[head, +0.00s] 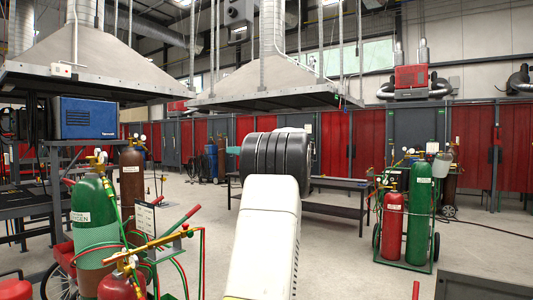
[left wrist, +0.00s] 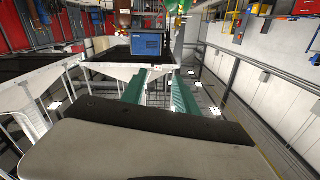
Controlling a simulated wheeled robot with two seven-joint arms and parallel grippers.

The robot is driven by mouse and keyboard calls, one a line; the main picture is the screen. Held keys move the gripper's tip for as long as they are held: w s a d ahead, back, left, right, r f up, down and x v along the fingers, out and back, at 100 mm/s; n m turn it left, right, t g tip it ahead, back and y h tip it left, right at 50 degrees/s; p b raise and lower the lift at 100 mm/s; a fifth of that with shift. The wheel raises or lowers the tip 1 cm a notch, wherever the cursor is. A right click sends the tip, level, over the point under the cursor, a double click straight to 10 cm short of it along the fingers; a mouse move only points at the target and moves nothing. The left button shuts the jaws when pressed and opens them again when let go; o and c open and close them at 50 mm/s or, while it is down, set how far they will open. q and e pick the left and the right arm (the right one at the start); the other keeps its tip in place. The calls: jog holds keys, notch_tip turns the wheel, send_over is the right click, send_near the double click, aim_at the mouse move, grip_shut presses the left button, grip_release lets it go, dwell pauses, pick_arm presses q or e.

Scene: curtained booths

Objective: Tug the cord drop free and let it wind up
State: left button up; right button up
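My left arm rises through the middle of the head view, and its black joint hides most of my left gripper (head: 232,150). Only a small teal piece shows at the joint's left side. In the left wrist view, the two teal fingers of my left gripper (left wrist: 160,88) are apart with nothing seen between them. That view is upside down, with roof and hoods low in the picture. Several thin vertical lines hang from the roof in the head view; I cannot tell which, if any, is the cord drop. My right gripper is not in view.
Two large extraction hoods (head: 95,70) (head: 272,92) hang overhead. A blue machine (head: 88,118) stands on a rack at left. Gas cylinders stand near left (head: 95,210) and at right (head: 420,205). A low bench (head: 335,210) is behind my arm. Some floor at right is clear.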

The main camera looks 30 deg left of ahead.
pick_arm(q)
jog(key=shift+c, duration=0.5)
grip_shut()
dwell(0.9)
jog(key=shift+o, duration=0.5)
grip_release()
jog(key=d, duration=0.7)
jog(key=shift+s+d, duration=0.35)
